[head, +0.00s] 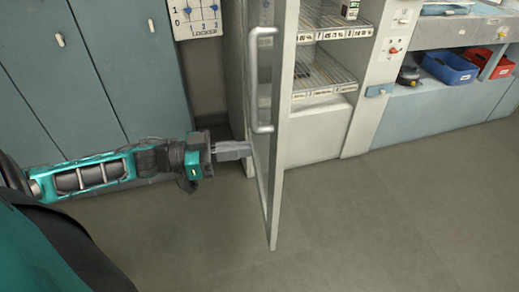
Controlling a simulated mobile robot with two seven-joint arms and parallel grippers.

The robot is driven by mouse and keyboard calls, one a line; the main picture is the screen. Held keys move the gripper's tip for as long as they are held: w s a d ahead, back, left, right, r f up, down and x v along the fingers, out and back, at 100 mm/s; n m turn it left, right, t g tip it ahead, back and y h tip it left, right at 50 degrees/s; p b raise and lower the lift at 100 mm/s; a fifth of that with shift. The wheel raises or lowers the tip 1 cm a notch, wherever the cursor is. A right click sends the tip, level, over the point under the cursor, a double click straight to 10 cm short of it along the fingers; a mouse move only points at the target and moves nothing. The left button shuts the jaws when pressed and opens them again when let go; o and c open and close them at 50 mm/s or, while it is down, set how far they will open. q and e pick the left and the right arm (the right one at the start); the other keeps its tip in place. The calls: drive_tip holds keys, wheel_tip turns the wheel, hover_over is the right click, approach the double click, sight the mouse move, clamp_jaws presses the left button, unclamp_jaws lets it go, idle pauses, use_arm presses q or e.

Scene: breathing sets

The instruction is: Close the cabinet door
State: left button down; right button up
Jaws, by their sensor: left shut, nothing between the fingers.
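The cabinet door (276,150) stands wide open in the head view, seen nearly edge-on, with a long pale vertical handle (254,85) on its left face. The open cabinet (320,130) behind it shows wire shelves with label strips. My left gripper (248,149) is shut and empty. Its fingertips are at the left face of the door, below the handle; I cannot tell whether they touch it. My right gripper is not in view.
Blue-grey lockers (90,70) and a locker sign (198,17) stand at the left. A counter at the right holds a blue bin (449,68) and a red bin (502,66). The grey floor (390,220) is clear in front.

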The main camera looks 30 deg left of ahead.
sight(274, 146)
use_arm(q)
drive_tip(key=shift+x, duration=2.35)
